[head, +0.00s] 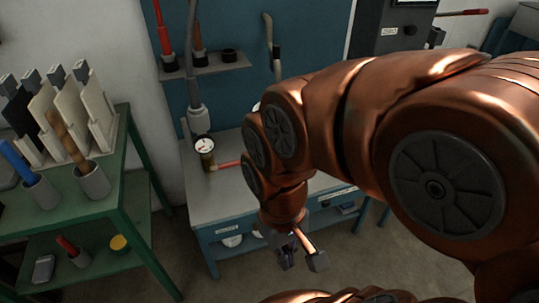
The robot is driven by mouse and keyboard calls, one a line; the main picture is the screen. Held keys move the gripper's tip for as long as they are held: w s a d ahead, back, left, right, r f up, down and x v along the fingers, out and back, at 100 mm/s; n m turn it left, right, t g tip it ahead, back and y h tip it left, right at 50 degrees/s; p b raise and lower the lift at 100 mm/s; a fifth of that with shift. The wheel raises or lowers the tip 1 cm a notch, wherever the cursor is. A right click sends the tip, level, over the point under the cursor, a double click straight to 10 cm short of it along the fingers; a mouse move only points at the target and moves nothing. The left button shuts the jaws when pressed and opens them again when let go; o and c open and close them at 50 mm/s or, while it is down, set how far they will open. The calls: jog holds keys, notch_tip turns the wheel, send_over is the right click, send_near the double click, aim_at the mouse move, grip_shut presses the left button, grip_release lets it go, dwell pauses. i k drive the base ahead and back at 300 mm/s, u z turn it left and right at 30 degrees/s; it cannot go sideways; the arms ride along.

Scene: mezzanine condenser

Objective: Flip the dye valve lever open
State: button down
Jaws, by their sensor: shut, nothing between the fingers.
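A brass valve body (207,160) with a round white gauge (203,145) on top stands on the grey bench top at the back left. A short lever with a red handle (229,164) sticks out from it to the right, roughly level. No label on the valve can be read, so I cannot tell for sure that it is the dye valve. My gripper (287,260) is shut and empty. It hangs low in front of the blue bench, apart from the lever, to its lower right in the picture. My arm covers the bench's right part.
The blue bench (189,198) has a grey top and a lower shelf. A green rack (122,218) with boards and tool cups stands at the left. A dark hose (191,60) comes down behind the gauge. Bare floor lies between rack and bench.

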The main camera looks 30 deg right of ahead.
aim_at(223, 166)
jog(key=u, duration=0.3)
jog(key=k, duration=0.65)
jog(key=u, duration=1.05)
jog(key=i, duration=1.15)
jog(key=z, duration=0.9)
jog(key=i, duration=0.25)
jog(key=z, duration=0.25)
